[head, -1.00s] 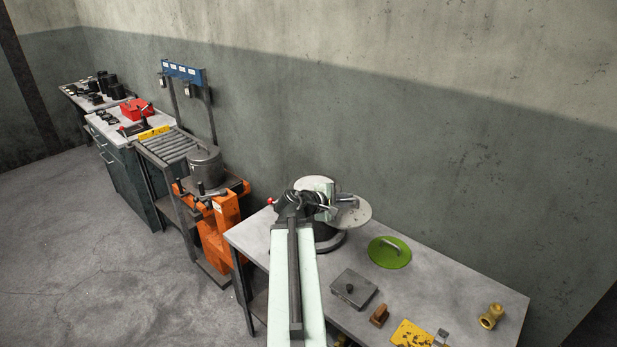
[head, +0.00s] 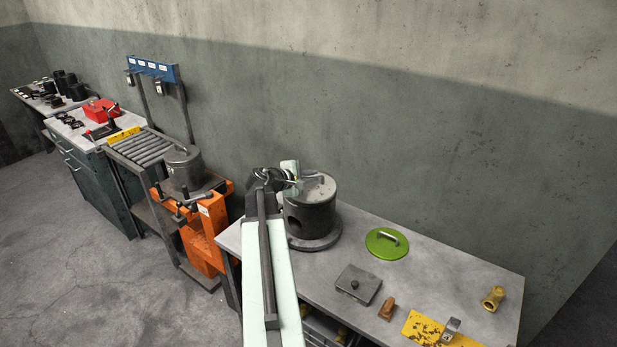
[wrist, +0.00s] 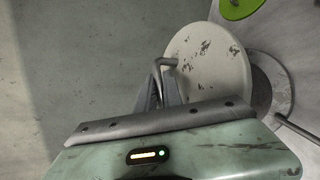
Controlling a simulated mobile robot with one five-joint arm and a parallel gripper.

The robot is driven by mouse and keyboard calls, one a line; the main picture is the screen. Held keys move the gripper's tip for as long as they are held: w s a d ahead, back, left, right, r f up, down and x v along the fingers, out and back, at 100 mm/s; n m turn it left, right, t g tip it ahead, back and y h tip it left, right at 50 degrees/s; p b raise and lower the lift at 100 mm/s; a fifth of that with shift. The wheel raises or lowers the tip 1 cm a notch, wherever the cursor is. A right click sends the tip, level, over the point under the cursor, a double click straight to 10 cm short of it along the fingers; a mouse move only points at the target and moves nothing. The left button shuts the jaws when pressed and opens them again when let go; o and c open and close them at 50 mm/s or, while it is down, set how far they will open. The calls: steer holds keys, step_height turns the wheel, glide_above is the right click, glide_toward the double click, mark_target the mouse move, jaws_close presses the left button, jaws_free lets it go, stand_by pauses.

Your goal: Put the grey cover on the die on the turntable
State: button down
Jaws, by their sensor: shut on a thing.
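The grey cover (head: 320,190) is a pale, worn disc at the top of the dark cylindrical die (head: 310,217). The die stands on the round turntable (head: 318,243) at the bench's left end. My gripper (head: 294,181) is at the cover's left side. In the wrist view the cover (wrist: 215,70) lies just ahead of my gripper (wrist: 160,88), whose fingers are shut on the cover's bar handle (wrist: 166,63). The cover hides most of the die there, and part of the turntable (wrist: 275,85) shows to its right. I cannot tell whether the cover rests fully on the die.
On the bench (head: 440,275) are a green lid (head: 385,246), a dark square plate with a knob (head: 357,287), a brown block (head: 387,308), a yellow plate (head: 425,328) and a brass fitting (head: 493,298). An orange stand (head: 205,240) with a grey pot (head: 184,172) is left.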

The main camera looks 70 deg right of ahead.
steer(key=w+d, duration=0.1)
steer(key=d, duration=0.1)
steer(key=w+d, duration=0.1)
steer(key=d, duration=0.2)
steer(key=w+d, duration=0.1)
steer(key=d, duration=0.1)
steer(key=shift+w+d+f+b, duration=0.25)
steer(key=shift+d+f+b, duration=0.05)
steer(key=shift+d+f, duration=0.05)
step_height(320, 180, down, 4)
steer(key=b, duration=0.4)
steer(key=shift+d, duration=0.15)
steer(key=c, duration=1.5)
jaws_free()
steer(key=shift+r, duration=0.25)
steer(key=p+v, duration=0.5)
steer(key=v, duration=0.7)
steer(key=shift+w+r, duration=0.1)
